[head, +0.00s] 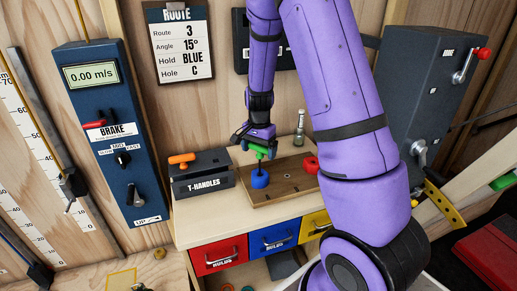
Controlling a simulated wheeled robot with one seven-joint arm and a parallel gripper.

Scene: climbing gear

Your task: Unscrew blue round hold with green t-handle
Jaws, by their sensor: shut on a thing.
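My gripper (259,143) is shut on the green t-handle (259,153), its fingers at the handle's top. The t-handle's shaft points down to the blue round hold (260,179), which sits in the left part of the wooden tray (287,193). The shaft's tip appears to meet the top of the blue hold; how deep it sits cannot be seen. The handle is upright.
A red hold (311,165) lies at the tray's right, close to my arm. The grey T-HANDLES box (202,174) with an orange t-handle (181,158) stands left of the tray. A small bottle (300,124) stands behind it. Drawers (219,254) are below.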

